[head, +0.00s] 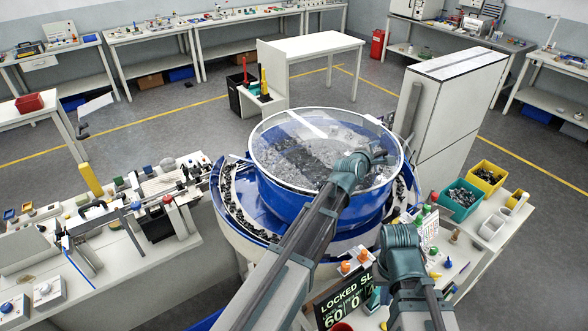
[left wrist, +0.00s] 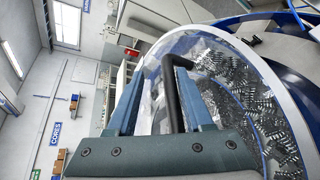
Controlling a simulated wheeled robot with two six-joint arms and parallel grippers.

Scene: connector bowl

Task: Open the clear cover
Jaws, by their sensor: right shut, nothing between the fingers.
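The clear cover (head: 290,135) is a round transparent lid with a pale rim, lying over the blue bowl (head: 275,200). Many small grey metal parts show through it. My left gripper (head: 372,156) is at the cover's right side in the head view. In the left wrist view my left gripper's fingers (left wrist: 157,68) are spread, with the cover's black bar handle (left wrist: 171,92) between them, nearer the right finger. Whether they touch it is unclear. My right gripper (head: 402,238) is shut and empty, lower right of the bowl; its fingertips are hard to make out.
A dark display (head: 343,298) reading "LOCKED" stands in front of the bowl. A tall white cabinet (head: 455,115) stands close behind it on the right. Green (head: 460,200) and yellow (head: 488,175) bins sit on the right bench. A cluttered bench (head: 140,255) is at left.

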